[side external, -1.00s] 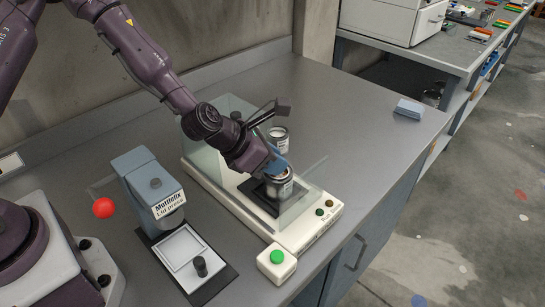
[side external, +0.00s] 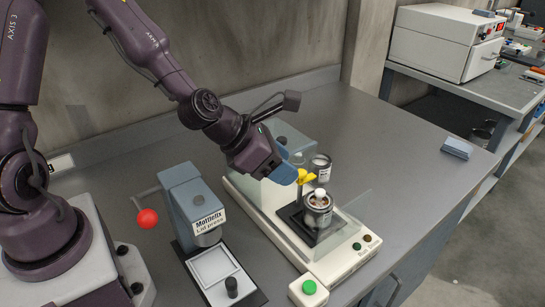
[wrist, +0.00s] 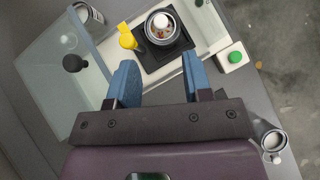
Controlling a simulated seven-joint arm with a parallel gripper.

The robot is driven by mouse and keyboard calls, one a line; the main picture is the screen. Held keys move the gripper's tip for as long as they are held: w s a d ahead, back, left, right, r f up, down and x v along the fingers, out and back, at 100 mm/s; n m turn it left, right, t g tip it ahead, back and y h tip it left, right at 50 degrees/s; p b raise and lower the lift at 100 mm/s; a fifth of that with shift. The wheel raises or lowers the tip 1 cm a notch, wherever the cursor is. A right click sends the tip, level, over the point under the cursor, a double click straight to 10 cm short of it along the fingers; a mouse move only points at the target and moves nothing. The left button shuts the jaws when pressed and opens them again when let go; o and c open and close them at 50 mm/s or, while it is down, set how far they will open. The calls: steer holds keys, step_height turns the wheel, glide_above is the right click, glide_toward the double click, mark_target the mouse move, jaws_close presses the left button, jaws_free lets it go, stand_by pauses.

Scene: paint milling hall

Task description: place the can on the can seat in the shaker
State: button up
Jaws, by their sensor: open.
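The can (side external: 317,214) is silver with a dark label and stands upright on the black can seat (side external: 290,217) of the cream shaker (side external: 348,262). A white ball shows at its open top over brownish contents. In the wrist view the can (wrist: 176,37) is on the black seat (wrist: 152,62), ahead of the fingertips and apart from them. My gripper (side external: 297,177) is open and empty, above and left of the can. Its two blue fingers are spread in the wrist view (wrist: 158,62). A yellow piece (wrist: 127,37) is beside the can.
Clear guard panels (side external: 350,211) flank the seat. A second can (side external: 321,165) stands behind the shaker. The blue-grey lid press (side external: 190,195) with a red ball knob (side external: 147,218) is at left. A green button box (side external: 308,291) is in front.

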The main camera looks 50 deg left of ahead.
steer(key=shift+v, duration=1.15)
steer(key=s+a+r+m+g+y, duration=0.1)
steer(key=s+r+m, duration=0.3)
steer(key=m, duration=0.6)
steer(key=s+a+r+m+y, duration=0.1)
steer(key=s+a+r+m, duration=0.3)
steer(key=s+m, duration=0.3)
steer(key=s+a+r+m+g+y, duration=0.1)
steer(key=s+a+r+m, duration=0.2)
steer(key=m, duration=1.1)
step_height(320, 180, up, 3)
steer(key=s, duration=0.2)
steer(key=shift+s+m+g+y, duration=0.25)
steer(key=shift+m+g+y, duration=0.05)
steer(key=shift+o, duration=0.4)
steer(key=shift+a, duration=0.1)
